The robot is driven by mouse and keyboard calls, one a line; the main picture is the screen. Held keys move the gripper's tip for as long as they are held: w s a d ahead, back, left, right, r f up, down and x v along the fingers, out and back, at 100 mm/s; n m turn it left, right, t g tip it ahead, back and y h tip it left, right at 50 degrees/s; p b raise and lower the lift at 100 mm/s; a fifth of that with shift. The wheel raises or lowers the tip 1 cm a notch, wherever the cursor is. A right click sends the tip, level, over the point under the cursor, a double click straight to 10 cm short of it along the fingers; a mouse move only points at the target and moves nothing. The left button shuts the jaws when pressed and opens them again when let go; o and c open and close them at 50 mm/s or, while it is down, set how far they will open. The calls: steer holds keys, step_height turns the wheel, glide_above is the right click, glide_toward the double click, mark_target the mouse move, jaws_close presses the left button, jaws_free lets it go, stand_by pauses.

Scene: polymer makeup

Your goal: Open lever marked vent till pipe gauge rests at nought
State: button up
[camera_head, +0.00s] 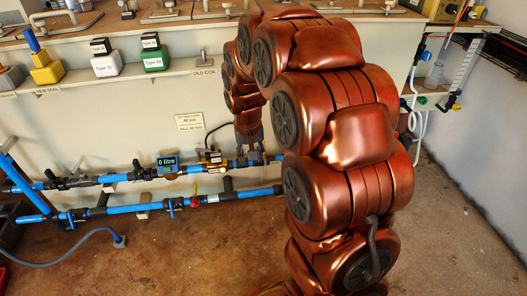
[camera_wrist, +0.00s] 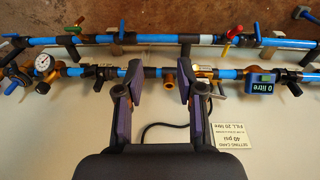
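The round white pipe gauge (camera_wrist: 43,63) is on the upper blue pipe at the left of the wrist view; its needle is too small to read. My arm hides it in the head view. A red lever (camera_wrist: 236,31) and a green lever (camera_wrist: 226,47) are on the other pipe. No vent marking is readable. My gripper (camera_wrist: 161,78) is open, its purple-padded fingers apart at the pipe on either side of a brass fitting (camera_wrist: 169,79). In the head view my gripper (camera_head: 250,156) is at the upper pipe.
A digital meter (camera_head: 167,164) reads 0 litre. A setting card (camera_wrist: 231,136) on the wall reads 40 psi, fill 20 litre. A grey hose (camera_head: 75,242) lies on the open brown floor.

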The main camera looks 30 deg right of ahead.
steer(key=w+d+f+m+t+h+b, duration=0.1)
steer(key=w+d+f+b, duration=0.1)
steer(key=w+d+f, duration=0.4)
steer(key=w+d+f+m+t+b, duration=0.1)
steer(key=w+d+f+m+b, duration=0.15)
steer(key=w+d, duration=0.6)
steer(key=shift+n+t, duration=0.3)
steer(key=shift+n, duration=0.15)
steer(key=shift+a+b+x, duration=0.15)
steer(key=shift+b+x, duration=0.5)
steer(key=shift+x, duration=1.45)
steer(key=shift+a+b+x, duration=0.2)
steer(key=shift+b+x, duration=0.45)
steer(key=shift+x, duration=1.45)
jaws_close()
